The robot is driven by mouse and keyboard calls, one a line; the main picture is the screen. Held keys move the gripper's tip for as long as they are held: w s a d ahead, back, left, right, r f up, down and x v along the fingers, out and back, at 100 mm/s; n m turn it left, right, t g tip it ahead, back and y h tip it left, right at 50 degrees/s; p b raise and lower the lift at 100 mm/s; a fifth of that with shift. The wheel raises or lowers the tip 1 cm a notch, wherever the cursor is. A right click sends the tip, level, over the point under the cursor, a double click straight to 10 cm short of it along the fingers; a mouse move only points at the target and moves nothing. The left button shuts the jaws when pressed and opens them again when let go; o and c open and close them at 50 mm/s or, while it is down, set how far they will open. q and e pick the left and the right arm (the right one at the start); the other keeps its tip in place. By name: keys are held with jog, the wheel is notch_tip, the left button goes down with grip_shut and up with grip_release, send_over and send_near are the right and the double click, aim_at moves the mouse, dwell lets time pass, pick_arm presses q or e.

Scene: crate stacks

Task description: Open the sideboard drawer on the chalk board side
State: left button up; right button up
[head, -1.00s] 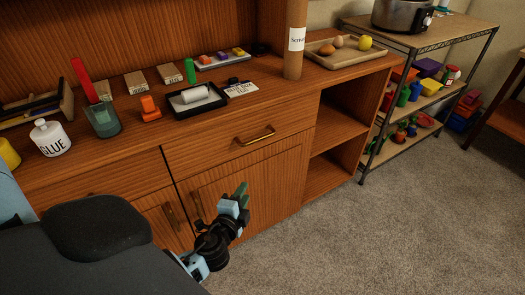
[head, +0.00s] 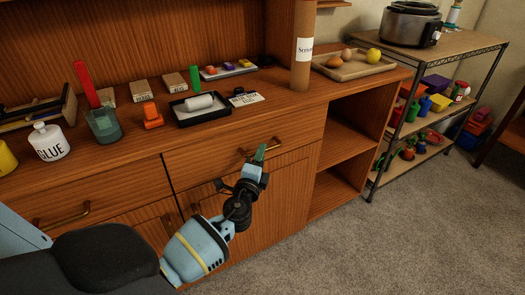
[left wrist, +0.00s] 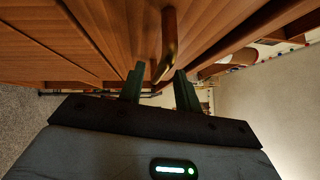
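The wooden sideboard (head: 230,215) has a right drawer (head: 205,158) with a brass bar handle (head: 248,151); the drawer looks shut. A left drawer with its own brass handle (head: 62,217) also looks shut. My left gripper (head: 260,154) is at the right drawer's handle, partly covering it. In the left wrist view its two green fingers (left wrist: 159,72) are apart, with the handle (left wrist: 169,42) reaching between them; contact is not clear. I cannot make out a chalk board for certain. My right gripper is not in view.
On the sideboard top stand a glue bottle (head: 48,143), a cup (head: 103,127), a black tray (head: 199,109) with a white roll, a cardboard tube (head: 303,45) and a wooden tray (head: 352,68). Open shelves are at right. A wire rack (head: 378,160) stands beyond; carpet is clear in front.

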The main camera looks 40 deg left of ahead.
pick_arm(q)
jog(key=shift+x, duration=1.3)
jog(key=shift+c, duration=0.2)
grip_shut()
